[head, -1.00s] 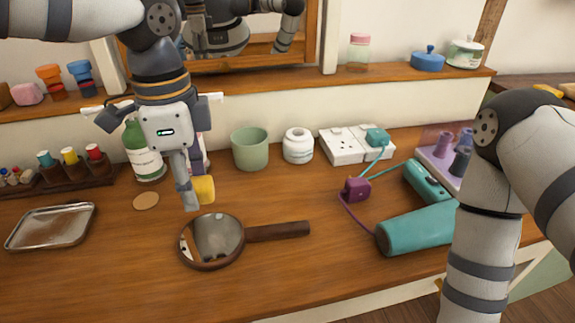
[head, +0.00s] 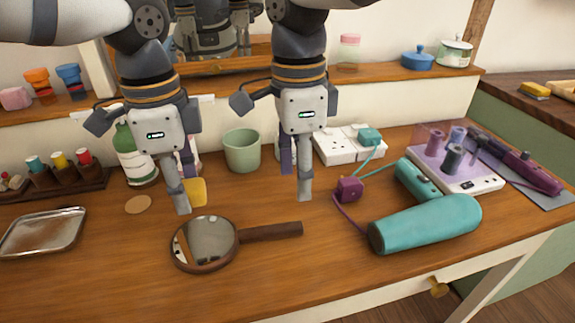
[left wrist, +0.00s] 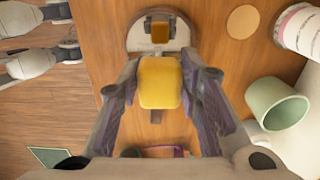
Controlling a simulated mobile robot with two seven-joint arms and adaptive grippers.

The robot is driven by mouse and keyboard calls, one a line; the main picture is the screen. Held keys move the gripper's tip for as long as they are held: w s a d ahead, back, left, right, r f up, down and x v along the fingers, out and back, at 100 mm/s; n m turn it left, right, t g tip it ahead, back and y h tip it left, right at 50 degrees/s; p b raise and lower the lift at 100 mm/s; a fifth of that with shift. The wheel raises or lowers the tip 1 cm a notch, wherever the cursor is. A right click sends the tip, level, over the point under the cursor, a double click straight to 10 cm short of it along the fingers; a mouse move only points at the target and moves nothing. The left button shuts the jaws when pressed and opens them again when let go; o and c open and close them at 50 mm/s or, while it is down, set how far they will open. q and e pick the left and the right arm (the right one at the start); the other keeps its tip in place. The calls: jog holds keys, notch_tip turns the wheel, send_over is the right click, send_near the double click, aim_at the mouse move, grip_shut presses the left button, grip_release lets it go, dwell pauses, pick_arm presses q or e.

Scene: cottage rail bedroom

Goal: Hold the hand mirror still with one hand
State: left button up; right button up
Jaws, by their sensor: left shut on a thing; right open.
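The hand mirror (head: 205,243) lies flat on the wooden dresser top, with its round brown frame at the left and its dark handle (head: 270,232) pointing right. My left gripper (head: 188,200) is above and just behind the mirror's round end. It is shut on a yellow block (left wrist: 160,82), which also shows in the head view (head: 197,191). In the left wrist view the mirror (left wrist: 150,32) shows beyond the block, with the block's reflection in it. My right gripper (head: 296,188) is open and empty above the dresser, behind the handle's end.
A teal hair dryer (head: 425,222) and a purple plug (head: 349,190) lie right of the mirror. A green cup (head: 242,150) and a white socket strip (head: 335,148) stand behind. A metal tray (head: 42,232) lies at the left. The dresser front near the mirror is clear.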

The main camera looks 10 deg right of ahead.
aim_at(288, 226)
jog(key=f, duration=0.4)
jog(key=a+f, duration=0.1)
jog(key=f, duration=0.6)
jog(key=shift+w+a+f, duration=0.25)
jog(key=shift+w+f, duration=0.05)
jog(key=shift+f, duration=0.05)
grip_shut()
dwell(0.4)
